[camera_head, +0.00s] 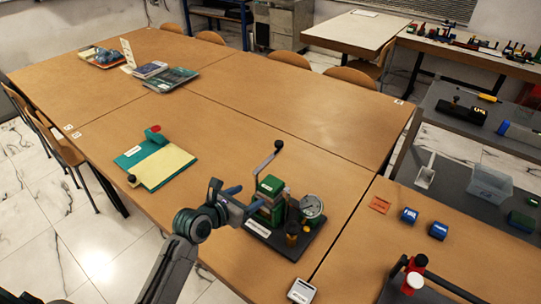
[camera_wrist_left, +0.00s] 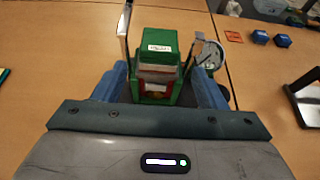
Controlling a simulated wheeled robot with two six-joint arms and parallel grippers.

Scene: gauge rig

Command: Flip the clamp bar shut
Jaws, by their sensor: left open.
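The gauge rig stands on a dark base plate (camera_head: 283,243) near the table's front edge. It carries a green block (camera_head: 270,186) and a round gauge (camera_head: 311,207). The clamp bar (camera_head: 266,161) is raised, slanting up to a dark knob at its end. In the left wrist view the green block (camera_wrist_left: 158,48) is central, with the clamp bar (camera_wrist_left: 125,28) to its left and the gauge (camera_wrist_left: 209,56) to its right. My left gripper (camera_head: 245,200) is open at the rig's left side. Its blue fingers (camera_wrist_left: 164,88) are on either side of the block; contact is unclear.
A green and yellow board (camera_head: 160,165) lies to the left. Blue blocks (camera_head: 409,215), an orange tag (camera_head: 380,204) and a red-topped device (camera_head: 415,272) are to the right. A small grey box (camera_head: 301,291) sits at the front edge.

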